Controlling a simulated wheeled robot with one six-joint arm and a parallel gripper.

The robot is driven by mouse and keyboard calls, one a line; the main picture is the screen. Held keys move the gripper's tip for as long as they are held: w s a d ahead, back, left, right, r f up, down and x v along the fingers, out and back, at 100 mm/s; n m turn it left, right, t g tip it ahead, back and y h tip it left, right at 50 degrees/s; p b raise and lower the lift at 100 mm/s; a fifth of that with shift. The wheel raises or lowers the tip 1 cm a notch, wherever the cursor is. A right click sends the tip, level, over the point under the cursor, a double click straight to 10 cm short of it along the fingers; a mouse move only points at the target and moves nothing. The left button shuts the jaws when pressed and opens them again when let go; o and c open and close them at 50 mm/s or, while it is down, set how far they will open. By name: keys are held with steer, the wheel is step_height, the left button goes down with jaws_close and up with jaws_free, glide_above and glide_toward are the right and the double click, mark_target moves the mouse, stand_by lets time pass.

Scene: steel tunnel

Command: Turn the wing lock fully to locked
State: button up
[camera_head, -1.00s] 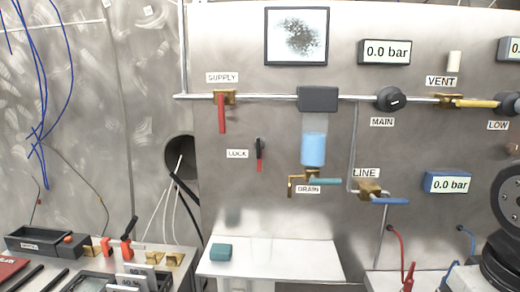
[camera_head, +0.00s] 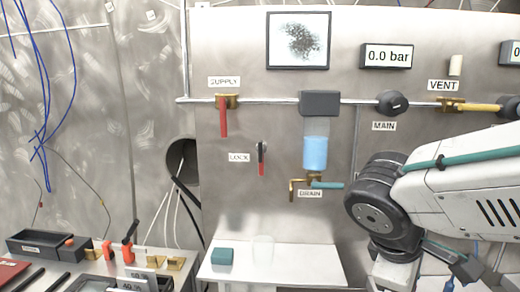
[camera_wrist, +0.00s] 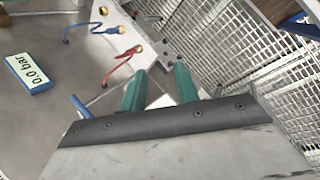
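The wing lock (camera_head: 262,158) is a small dark fitting with a red wing on the steel panel, right of the LOCK label (camera_head: 239,157). Its red wing points straight down. In the wrist view my gripper (camera_wrist: 160,72) has two teal fingers with a gap between them and nothing held. My arm enters the head view from the right, well to the right of the lock and apart from it. My fingertips are not clear in the head view, and the lock does not show in the wrist view.
The red-handled SUPPLY valve (camera_head: 223,118) is above the lock, and the DRAIN valve (camera_head: 312,182) lies to its right under a blue-filled bowl (camera_head: 315,153). A white shelf (camera_head: 300,262) below bears a teal block (camera_head: 222,256) and a faint clear cup. Panel around the lock is clear.

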steer(key=w+a+r+n+t+h, duration=0.25)
steer(key=w+a+n+t, duration=0.35)
steer(key=w, duration=0.3)
steer(key=n+t+y, duration=0.7)
steer(key=n+t, duration=0.2)
steer(key=n, duration=1.1)
glide_toward(260, 148)
steer(key=w, duration=0.9)
steer(key=shift+w+d, duration=0.2)
steer(key=shift+w, duration=0.05)
steer(key=shift+c, duration=0.3)
jaws_close()
